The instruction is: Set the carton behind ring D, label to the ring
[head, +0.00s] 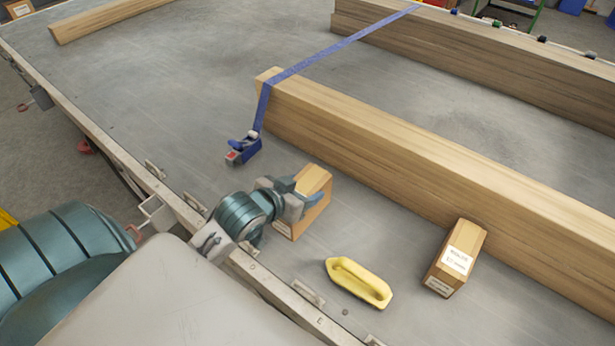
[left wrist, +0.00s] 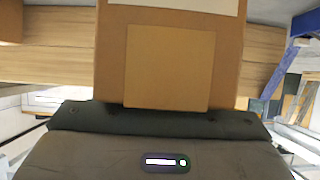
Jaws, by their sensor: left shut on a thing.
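My left gripper (head: 300,196) is shut on a brown carton (head: 315,179) over the grey trailer deck, near its side rail. A small part of a white label shows low on the carton's near side; the gripper covers much of that side. I cannot tell whether the carton touches the deck. In the left wrist view the carton (left wrist: 225,60) fills the middle, with a lighter square patch and a white strip at the top edge. My right gripper is not in view.
A second carton (head: 463,239) with white labels stands beside the long timber beam (head: 400,150). A yellow boat-shaped piece (head: 358,283) lies between it and the rail. A blue strap (head: 330,50) crosses the beam to a buckle (head: 243,150) on the deck.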

